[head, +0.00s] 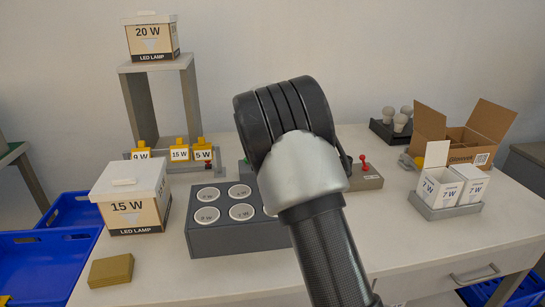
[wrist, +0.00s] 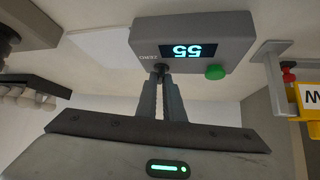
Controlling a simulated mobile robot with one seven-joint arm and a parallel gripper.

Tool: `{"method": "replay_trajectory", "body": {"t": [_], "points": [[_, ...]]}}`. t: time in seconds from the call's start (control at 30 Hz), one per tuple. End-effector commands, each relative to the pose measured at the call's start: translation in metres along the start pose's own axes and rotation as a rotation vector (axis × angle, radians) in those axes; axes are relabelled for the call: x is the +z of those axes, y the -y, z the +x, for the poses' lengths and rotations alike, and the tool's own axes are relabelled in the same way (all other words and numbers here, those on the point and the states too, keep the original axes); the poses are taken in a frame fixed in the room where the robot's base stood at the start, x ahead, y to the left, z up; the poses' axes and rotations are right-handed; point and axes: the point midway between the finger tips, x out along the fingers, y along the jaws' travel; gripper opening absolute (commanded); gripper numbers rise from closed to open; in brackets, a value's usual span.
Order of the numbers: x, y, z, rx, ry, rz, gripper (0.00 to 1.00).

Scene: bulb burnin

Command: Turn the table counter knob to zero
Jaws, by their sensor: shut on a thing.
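The counter (wrist: 190,22) is a grey box in the wrist view, seen upside down. Its lit display (wrist: 188,51) shows what looks like 55. A ZERO label is beside the small dark knob (wrist: 160,68) at the box's edge, and a green button (wrist: 215,72) sits to the right. My gripper (wrist: 161,76) has its two fingers close together, shut on the knob. The fingertips hide most of the knob, so I cannot tell its pointer angle. In the head view my arm covers the gripper and the counter.
The table (head: 400,240) holds a grey block with round lamp sockets (head: 205,232), a 15 W box (head: 125,205), a rack with yellow tags (head: 180,164), a red-lever box (head: 365,181) and white 7 W boxes (head: 440,195). An open carton (head: 465,145) stands at the right.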

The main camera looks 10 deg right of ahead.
Motion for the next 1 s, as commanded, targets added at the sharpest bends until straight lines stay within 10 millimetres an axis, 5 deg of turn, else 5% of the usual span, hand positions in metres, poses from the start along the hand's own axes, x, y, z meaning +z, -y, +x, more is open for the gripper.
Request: {"method": "replay_trajectory", "body": {"t": [1.0], "points": [[-0.009, 0.011, 0.002, 0.560, -0.004, 0.555, 0.00]]}}
